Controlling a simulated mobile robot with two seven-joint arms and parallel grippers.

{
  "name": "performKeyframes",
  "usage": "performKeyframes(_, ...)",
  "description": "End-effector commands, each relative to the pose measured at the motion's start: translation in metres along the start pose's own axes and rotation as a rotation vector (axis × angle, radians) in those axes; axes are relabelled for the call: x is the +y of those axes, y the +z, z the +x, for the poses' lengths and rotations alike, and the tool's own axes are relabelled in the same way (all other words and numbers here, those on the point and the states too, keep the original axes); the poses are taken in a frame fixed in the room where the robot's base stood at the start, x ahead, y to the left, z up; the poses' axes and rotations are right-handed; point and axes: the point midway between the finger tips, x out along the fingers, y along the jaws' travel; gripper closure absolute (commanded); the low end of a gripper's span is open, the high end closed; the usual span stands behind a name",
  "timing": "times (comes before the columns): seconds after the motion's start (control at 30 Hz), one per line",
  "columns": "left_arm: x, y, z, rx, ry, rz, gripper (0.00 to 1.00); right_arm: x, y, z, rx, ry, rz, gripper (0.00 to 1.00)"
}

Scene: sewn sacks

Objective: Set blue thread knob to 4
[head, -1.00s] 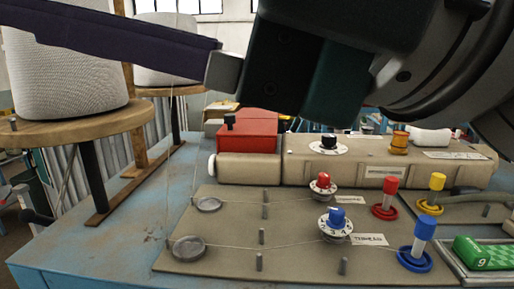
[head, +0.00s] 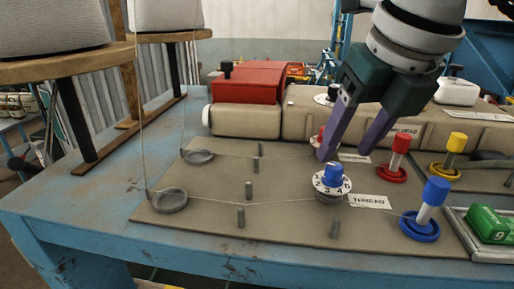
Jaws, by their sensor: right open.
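The blue thread knob (head: 332,174) stands on a white numbered dial (head: 326,188) in the middle of the tan plate. Digits such as 2, 3 and 4 face me, but I cannot tell which one the knob is set to. A "THREAD" label (head: 370,201) lies to its right. My right gripper (head: 344,156) comes down from the top with two purple fingers, open and empty. Its tips show just above and behind the blue knob, apart from it. The red knob (head: 316,143) is partly hidden by the left finger. My left gripper is out of view.
Blue (head: 429,208), red (head: 397,158) and yellow (head: 451,155) capped posts stand to the right. Short metal pegs (head: 241,216) and thread lines cross the plate. A red box (head: 255,82) and green box (head: 491,224) are nearby. The plate's front is mostly clear.

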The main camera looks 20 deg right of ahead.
Motion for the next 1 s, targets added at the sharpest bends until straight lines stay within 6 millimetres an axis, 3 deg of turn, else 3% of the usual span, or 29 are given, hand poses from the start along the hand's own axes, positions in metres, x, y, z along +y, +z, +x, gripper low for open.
performKeyframes(0.03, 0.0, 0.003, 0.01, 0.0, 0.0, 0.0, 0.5, 0.0, -0.002, 0.014, 0.001, 0.0, 0.002, 0.4)
performKeyframes(0.2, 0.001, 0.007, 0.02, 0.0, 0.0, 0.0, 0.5, 0.001, -0.001, 0.034, 0.001, 0.002, 0.0, 0.4)
performKeyframes(0.57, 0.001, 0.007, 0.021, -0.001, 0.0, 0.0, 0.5, 0.001, 0.0, 0.039, 0.0, 0.003, -0.002, 0.4)
performKeyframes(1.0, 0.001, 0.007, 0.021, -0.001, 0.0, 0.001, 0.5, 0.001, 0.0, 0.039, 0.0, 0.003, -0.002, 0.87)
